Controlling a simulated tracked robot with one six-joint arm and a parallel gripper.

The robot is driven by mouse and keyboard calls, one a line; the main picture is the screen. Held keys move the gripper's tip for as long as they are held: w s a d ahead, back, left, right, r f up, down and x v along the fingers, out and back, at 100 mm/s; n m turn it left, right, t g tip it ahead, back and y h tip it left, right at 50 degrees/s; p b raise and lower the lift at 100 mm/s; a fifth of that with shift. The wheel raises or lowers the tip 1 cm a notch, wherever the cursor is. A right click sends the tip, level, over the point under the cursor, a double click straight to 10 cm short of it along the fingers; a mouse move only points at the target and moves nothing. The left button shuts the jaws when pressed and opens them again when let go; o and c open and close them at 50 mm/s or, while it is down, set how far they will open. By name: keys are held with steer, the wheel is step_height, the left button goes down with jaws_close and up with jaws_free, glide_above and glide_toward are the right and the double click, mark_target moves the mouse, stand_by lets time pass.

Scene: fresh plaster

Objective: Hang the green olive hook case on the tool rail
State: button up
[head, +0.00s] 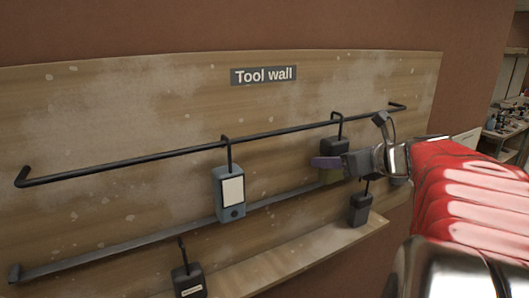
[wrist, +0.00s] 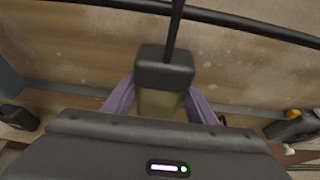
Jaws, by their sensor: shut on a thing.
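The olive hook case (head: 333,147) has a dark cap, an olive lower body and a black hook on top. My gripper (head: 330,163) is shut on its body with purple fingers, which partly cover it. In the wrist view the case (wrist: 158,103) sits upright between the two fingers (wrist: 160,108). The tool rail (head: 175,151) is a long black bar on the wall board. The case's hook top shows at the rail's right part, level with or just above the bar. I cannot tell whether it bears on the bar. The rail (wrist: 250,24) also crosses behind the hook stem.
A blue-grey case (head: 230,205) with a white label hangs from the rail, left of my gripper. A lower bar (head: 130,244) and wooden ledge (head: 270,264) run below. Dark hook cases (head: 188,281) and (head: 360,209) stand low at left and right. The rail's left stretch is free.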

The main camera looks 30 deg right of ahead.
steer(key=shift+f, duration=0.2)
steer(key=o, duration=1.2)
steer(key=shift+o, duration=0.2)
steer(key=v, duration=1.3)
steer(key=shift+s+r, duration=0.15)
steer(key=shift+s, duration=0.2)
